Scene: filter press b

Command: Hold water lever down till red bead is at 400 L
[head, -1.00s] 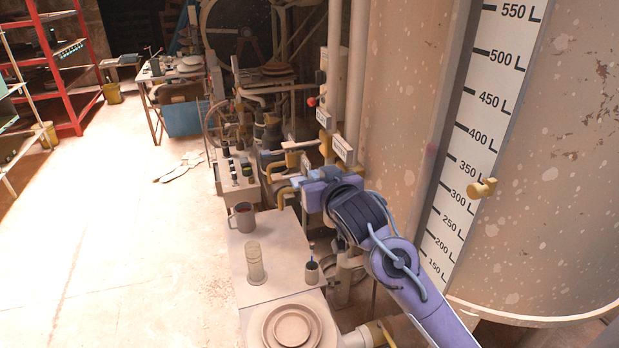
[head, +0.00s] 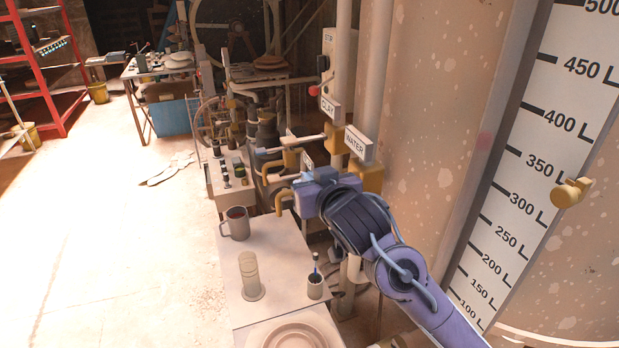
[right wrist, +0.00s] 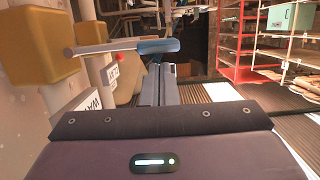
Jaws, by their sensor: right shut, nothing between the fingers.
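The water lever (right wrist: 158,46) has a blue handle and comes off a yellow valve body (right wrist: 45,45) in the right wrist view. The WATER label (head: 357,145) is above the yellow valve (head: 368,177) in the head view. My right gripper (head: 296,184) is shut and empty. Its fingertips (right wrist: 157,66) reach the blue handle, which crosses in front of them; contact is unclear. The white litre scale (head: 540,165) stands on the tank. My left gripper is out of view.
The CLAY label (head: 328,107) and its valve are just beyond the water valve. A yellow fitting (head: 572,192) sticks out beside the scale. A bench (head: 272,255) below carries a mug (head: 235,223), a cylinder and a small pot.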

